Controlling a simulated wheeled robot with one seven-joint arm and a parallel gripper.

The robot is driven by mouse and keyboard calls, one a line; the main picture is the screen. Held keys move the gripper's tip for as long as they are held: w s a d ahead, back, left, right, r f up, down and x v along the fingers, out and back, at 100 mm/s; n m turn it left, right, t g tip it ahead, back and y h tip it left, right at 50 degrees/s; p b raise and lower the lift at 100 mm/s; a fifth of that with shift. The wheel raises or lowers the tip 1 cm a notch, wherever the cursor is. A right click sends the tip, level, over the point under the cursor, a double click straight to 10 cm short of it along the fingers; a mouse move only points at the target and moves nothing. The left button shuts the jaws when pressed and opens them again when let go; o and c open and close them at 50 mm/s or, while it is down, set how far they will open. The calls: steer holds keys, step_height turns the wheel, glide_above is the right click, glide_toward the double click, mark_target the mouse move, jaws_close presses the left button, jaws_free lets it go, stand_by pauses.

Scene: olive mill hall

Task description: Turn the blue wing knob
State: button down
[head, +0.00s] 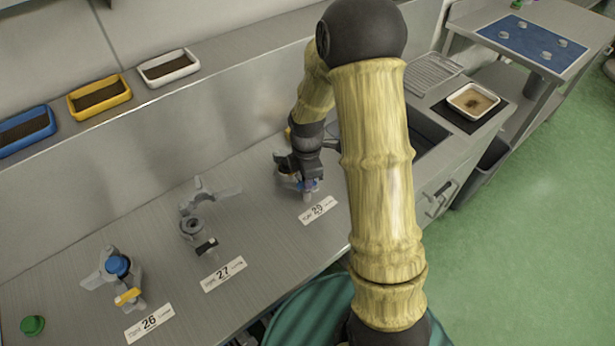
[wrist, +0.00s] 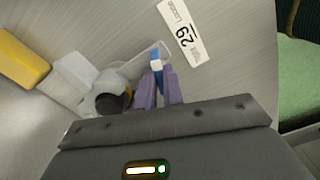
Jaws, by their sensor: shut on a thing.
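The blue wing knob (wrist: 157,66) is on the grey fixture at the label marked 29. In the wrist view it shows between the purple fingertips of my gripper (wrist: 159,84), with a pale patch on it. My gripper (head: 306,181) is shut on the knob; in the head view it reaches down over the fixture and hides most of it. The label 29 (head: 318,210) lies just in front, and it also shows in the wrist view (wrist: 182,32). A dark round part (wrist: 112,97) of the fixture is left of the fingers.
Fixture 27 (head: 192,227) with a black handle and fixture 26 (head: 118,266) with a blue round cap and yellow handle stand to the left on the steel counter. A green knob (head: 32,325) sits farther left. Blue, yellow and white trays line the back ledge. A sink lies right, behind my arm.

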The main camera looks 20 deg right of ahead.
steer(key=m, duration=0.4)
steer(key=shift+w+r+m, duration=0.1)
steer(key=shift+m, duration=0.2)
steer(key=m, duration=0.3)
steer(key=shift+m, duration=0.4)
steer(key=m, duration=0.4)
steer(key=shift+p, duration=0.35)
steer(key=m, duration=0.4)
steer(key=m+p, duration=0.1)
steer(key=m, duration=0.3)
steer(key=shift+r+m, duration=0.1)
steer(key=shift+m, duration=0.2)
steer(key=m+p, duration=0.1)
steer(key=m, duration=0.2)
steer(key=shift+w+m, duration=0.1)
steer(key=shift+m, duration=0.2)
steer(key=m+p, duration=0.1)
steer(key=m, duration=0.2)
steer(key=shift+m+p, duration=1)
steer(key=shift+m, duration=1.2)
